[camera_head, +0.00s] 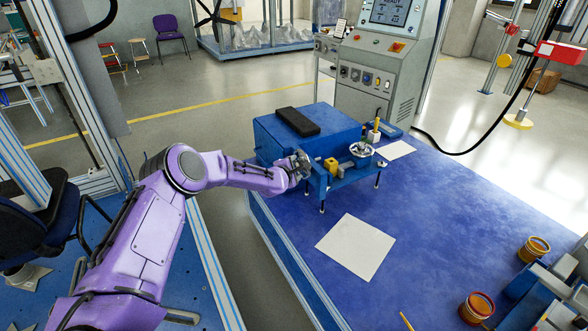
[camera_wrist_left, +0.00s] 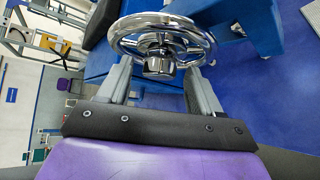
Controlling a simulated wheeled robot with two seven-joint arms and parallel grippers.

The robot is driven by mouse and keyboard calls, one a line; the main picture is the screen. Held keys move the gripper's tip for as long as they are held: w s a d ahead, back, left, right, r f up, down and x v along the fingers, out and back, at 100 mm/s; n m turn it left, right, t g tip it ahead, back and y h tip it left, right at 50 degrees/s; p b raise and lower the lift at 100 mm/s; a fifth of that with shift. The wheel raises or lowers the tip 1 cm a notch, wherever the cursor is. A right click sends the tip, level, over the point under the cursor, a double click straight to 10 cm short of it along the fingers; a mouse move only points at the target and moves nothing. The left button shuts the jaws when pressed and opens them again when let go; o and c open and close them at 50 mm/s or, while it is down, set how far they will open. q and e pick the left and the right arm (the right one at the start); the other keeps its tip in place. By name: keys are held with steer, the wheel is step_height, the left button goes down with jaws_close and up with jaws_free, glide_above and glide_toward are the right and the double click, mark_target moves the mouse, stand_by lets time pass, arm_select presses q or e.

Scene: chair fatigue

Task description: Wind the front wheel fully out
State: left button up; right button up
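In the left wrist view a chrome handwheel (camera_wrist_left: 160,38) with a round hub faces my left gripper (camera_wrist_left: 160,72). The two grey fingers stand wide apart, one on each side of the hub, with their tips at the near rim. I cannot tell whether they touch it. In the head view my left gripper (camera_head: 301,163) is at the near left end of the blue machine (camera_head: 272,138), and the wheel there is largely hidden by it. My right gripper is out of view.
The machine stands on a blue table (camera_head: 430,190). A yellow block (camera_head: 331,165) sits beside the second wheel. A white sheet (camera_head: 356,246) lies in front, with clear table around it. Two orange-rimmed pots (camera_head: 477,307) stand at the right. A grey control cabinet (camera_head: 375,70) stands behind.

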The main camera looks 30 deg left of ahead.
arm_select(q)
steer(key=p+v, duration=0.1)
steer(key=v, duration=0.9)
steer(key=shift+s, duration=0.25)
steer(key=shift+d, duration=0.15)
